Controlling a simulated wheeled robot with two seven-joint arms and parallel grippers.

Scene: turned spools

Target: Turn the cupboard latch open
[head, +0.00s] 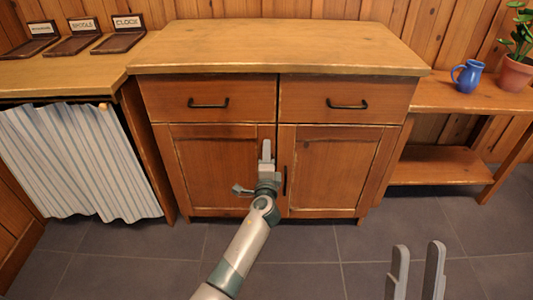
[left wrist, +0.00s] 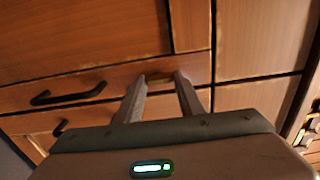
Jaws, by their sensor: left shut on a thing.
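The wooden cupboard (head: 215,165) stands ahead with two drawers above two doors, and both doors look closed. My left gripper (head: 266,143) is at the top of the gap between the doors, pointing at the cupboard front. In the left wrist view its fingers (left wrist: 160,78) are shut on a small wood-coloured piece, the latch (left wrist: 160,75), which is mostly hidden between the fingertips. The head view does not show the latch, as the gripper covers it. My right gripper (head: 417,246) is open and empty at the lower right, well away from the cupboard.
A dark handle (head: 285,181) is on the right door, close to my left gripper. Drawer handles (head: 208,103) are above. A striped curtain (head: 75,160) hangs at left. A blue jug (head: 467,76) and potted plant (head: 515,75) stand on the right bench. The floor in front is clear.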

